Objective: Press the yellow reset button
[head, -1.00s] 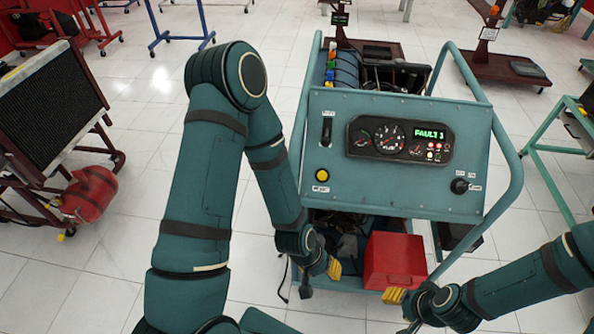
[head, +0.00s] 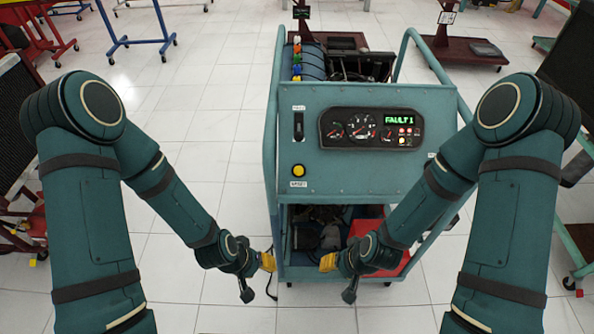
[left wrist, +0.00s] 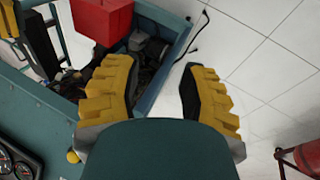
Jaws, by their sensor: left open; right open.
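The yellow reset button (head: 298,170) is a round cap on the lower left of the teal panel (head: 350,174), above a small white label. In the left wrist view a yellow round spot (left wrist: 73,157) at the panel's edge looks like the same button. My left gripper (head: 268,262) is low and left of the trainer, below the button and apart from it. Its yellow fingers (left wrist: 160,88) are spread with nothing between them. My right gripper (head: 328,262) is in front of the trainer's lower opening, below the panel; its fingers are partly hidden and touch no button.
The panel also carries a black switch (head: 298,126) and a gauge cluster (head: 371,128) reading FAULT 1. A red box (head: 394,262) sits in the lower bay, partly behind my right arm. Teal frame tubes (head: 270,150) edge the trainer. White floor is free to its left.

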